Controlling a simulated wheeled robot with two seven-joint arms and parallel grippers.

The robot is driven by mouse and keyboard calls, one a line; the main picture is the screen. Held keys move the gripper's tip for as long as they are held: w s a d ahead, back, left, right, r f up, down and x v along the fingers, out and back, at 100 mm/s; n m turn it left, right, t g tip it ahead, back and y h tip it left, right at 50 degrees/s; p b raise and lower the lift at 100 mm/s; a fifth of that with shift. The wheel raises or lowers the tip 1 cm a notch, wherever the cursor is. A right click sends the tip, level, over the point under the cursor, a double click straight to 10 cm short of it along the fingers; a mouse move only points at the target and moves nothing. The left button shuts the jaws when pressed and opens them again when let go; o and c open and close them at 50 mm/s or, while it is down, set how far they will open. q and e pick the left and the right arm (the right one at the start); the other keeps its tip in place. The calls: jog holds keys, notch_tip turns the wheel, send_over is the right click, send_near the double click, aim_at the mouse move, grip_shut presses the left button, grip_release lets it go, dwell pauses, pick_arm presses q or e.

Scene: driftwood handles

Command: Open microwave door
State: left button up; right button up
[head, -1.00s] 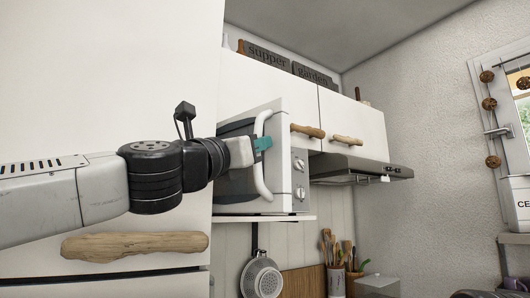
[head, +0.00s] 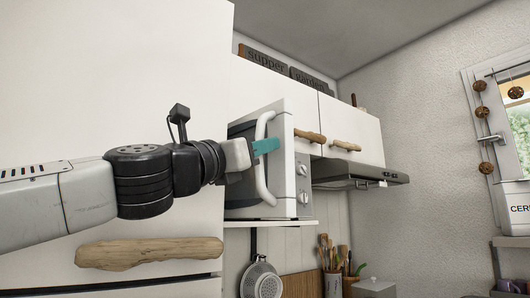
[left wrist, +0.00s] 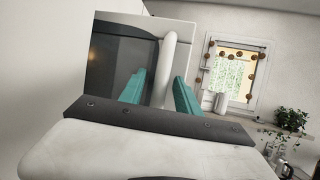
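The microwave (head: 303,150) stands on a white shelf, with its dark-windowed door (head: 241,195) facing left and looking shut. Its curved white handle (head: 262,184) runs upright along the door. My left gripper (head: 266,146) is at the handle's upper part, its teal fingers overlapping the handle and reaching slightly past it. In the left wrist view the two fingers (left wrist: 160,86) are spread apart, with the handle (left wrist: 169,52) showing between them and a gap on either side. The door window (left wrist: 122,60) is left of the handle there. My right gripper is in neither view.
A tall white cabinet front with a driftwood handle (head: 150,252) stands close behind and below my left arm. Wall cupboards (head: 350,122) and a range hood (head: 360,174) lie right of the microwave. A strainer (head: 261,279) hangs below the shelf.

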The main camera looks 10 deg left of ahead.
pick_arm(q)
jog(key=v, duration=0.7)
jog(key=shift+s+a+f, duration=0.2)
jog(key=shift+s, duration=0.1)
dwell(0.5)
